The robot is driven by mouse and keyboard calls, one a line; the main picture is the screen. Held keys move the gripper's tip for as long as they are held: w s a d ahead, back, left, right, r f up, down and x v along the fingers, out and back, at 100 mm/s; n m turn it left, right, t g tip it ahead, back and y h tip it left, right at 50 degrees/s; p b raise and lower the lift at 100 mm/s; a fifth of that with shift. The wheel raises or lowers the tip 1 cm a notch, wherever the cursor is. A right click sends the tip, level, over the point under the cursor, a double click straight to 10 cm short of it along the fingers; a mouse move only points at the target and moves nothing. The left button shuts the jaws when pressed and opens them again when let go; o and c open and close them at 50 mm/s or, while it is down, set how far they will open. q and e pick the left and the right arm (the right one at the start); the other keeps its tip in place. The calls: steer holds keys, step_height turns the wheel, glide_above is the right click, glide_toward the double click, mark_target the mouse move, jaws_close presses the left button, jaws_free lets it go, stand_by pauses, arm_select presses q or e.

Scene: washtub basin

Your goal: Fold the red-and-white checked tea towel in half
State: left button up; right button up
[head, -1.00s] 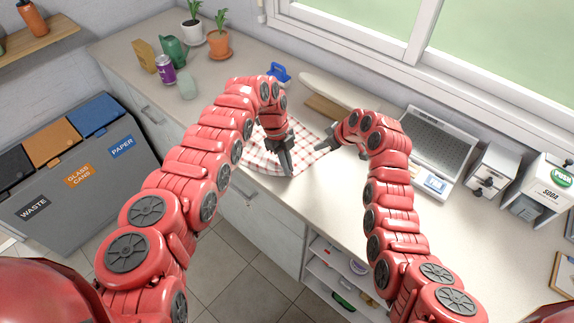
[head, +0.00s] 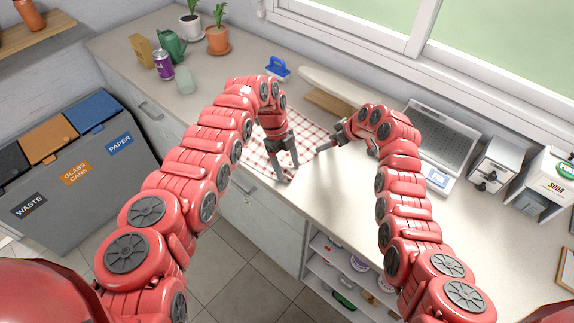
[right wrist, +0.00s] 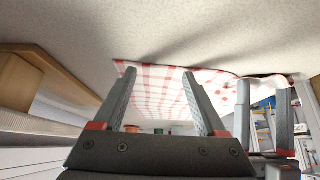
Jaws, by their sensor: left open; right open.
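The red-and-white checked tea towel (head: 311,134) lies on the counter, partly hidden behind my left arm. My left gripper (head: 289,172) points down, open, at the towel's near right edge. My right gripper (head: 325,142) is open just right of the towel, its fingers pointing left toward it. In the right wrist view the towel (right wrist: 155,92) shows between and beyond the open fingers of my right gripper (right wrist: 159,73), with nothing held. Its edge is wavy beside my left gripper's fingers (right wrist: 262,86). I cannot tell how its layers lie.
A purple can (head: 164,65), a glass (head: 185,82) and a green watering can (head: 172,45) are at the left. The counter (head: 340,200) in front is clear.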

arm_select(q)
steer(key=shift+o, duration=1.1)
steer(key=shift+s+f, duration=0.2)
steer(key=shift+f, duration=0.1)
arm_select(e)
steer(key=shift+o, duration=1.1)
steer(key=shift+w+d, duration=0.2)
steer(key=shift+d, duration=0.15)
steer(key=shift+o, duration=0.7)
steer(key=shift+d, duration=0.1)
arm_select(q)
steer(key=shift+a, duration=0.1)
